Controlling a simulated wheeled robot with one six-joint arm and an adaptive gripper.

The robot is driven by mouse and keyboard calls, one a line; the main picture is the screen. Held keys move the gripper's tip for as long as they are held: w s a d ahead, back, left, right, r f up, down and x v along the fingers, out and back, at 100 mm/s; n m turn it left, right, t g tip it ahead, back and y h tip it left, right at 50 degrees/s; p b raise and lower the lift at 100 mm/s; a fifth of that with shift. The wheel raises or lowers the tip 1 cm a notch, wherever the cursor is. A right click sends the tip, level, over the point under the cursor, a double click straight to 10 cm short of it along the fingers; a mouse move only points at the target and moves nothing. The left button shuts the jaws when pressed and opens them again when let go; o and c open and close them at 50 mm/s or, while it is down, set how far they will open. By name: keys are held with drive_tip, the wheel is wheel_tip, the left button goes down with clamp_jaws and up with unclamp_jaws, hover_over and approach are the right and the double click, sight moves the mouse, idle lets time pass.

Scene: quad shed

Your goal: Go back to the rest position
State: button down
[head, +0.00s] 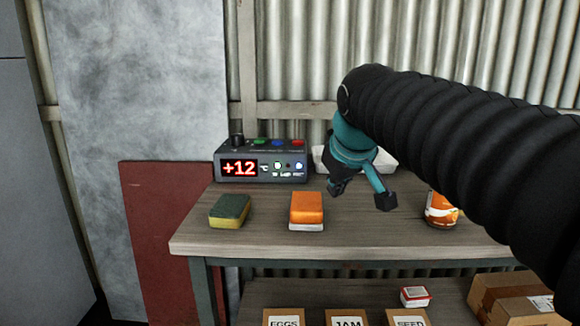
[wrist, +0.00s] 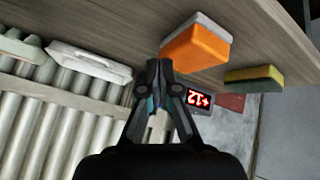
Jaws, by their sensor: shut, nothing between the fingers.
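My gripper (head: 362,194) hangs above the wooden shelf top, right of the orange and white block, at the end of my black sleeved arm. In the wrist view its fingers (wrist: 160,70) are close together, shut with nothing held. The orange block (head: 307,208) lies on the shelf, apart from the gripper; it also shows in the wrist view (wrist: 198,48). No marker of a rest position shows.
A green and yellow sponge (head: 230,211) lies at left. A control box reading +12 (head: 262,160) stands behind. A white tray (head: 386,160) is behind my gripper; an orange-labelled jar (head: 440,210) is near my arm.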

drive_tip(key=s+d+f+m+g, duration=0.1)
drive_tip(key=s+d+f+m, duration=0.2)
drive_tip(key=s+f, duration=0.7)
drive_tip(key=s+d+f+m+g, duration=0.1)
drive_tip(key=s+d+f+m, duration=0.2)
drive_tip(key=s+f, duration=0.7)
drive_tip(key=shift+s+d+h, duration=0.3)
drive_tip(key=shift+s+d, duration=0.25)
drive_tip(key=shift+s, duration=0.2)
